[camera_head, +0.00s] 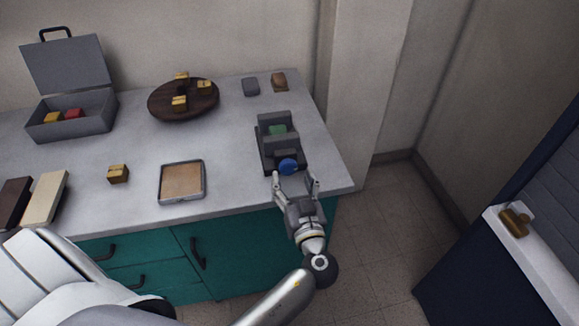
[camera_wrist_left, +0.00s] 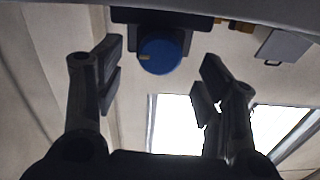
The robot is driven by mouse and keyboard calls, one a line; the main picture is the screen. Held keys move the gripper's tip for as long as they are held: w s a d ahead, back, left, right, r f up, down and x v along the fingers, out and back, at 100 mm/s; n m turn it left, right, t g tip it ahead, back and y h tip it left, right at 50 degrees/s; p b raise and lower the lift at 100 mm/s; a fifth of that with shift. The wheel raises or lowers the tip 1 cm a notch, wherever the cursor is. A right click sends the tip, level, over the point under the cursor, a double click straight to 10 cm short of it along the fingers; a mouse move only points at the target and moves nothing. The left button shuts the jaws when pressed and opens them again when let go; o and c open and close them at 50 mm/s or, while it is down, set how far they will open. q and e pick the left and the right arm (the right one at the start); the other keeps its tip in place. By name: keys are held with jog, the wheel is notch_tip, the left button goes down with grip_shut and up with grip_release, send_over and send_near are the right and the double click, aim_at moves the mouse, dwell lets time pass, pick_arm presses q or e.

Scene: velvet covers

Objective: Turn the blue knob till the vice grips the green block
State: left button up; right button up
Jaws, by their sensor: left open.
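The dark grey vice (camera_head: 266,149) stands near the right end of the worktop. The green block (camera_head: 277,131) sits between its jaws; I cannot tell whether both jaws touch it. The blue knob (camera_head: 288,166) is on the vice's near end. It also shows in the left wrist view as a round blue face (camera_wrist_left: 161,56) with a small pale mark at its left. My left gripper (camera_head: 297,179) is open and empty, just in front of the knob. In the wrist view its fingers (camera_wrist_left: 161,78) stand apart to either side of the knob, not touching it. My right gripper is not in view.
A shallow tray (camera_head: 182,199) and a small yellowish block (camera_head: 118,174) lie left of the vice. A round wooden board (camera_head: 160,105) with several blocks and an open grey box (camera_head: 92,124) stand further back. The worktop's right edge is close to the vice.

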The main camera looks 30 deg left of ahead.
aim_at(289, 170)
pick_arm(q)
jog(key=shift+p+x, duration=0.35)
jog(key=shift+x, duration=1.65)
jog(key=c, duration=1)
jog(key=shift+c, duration=0.2)
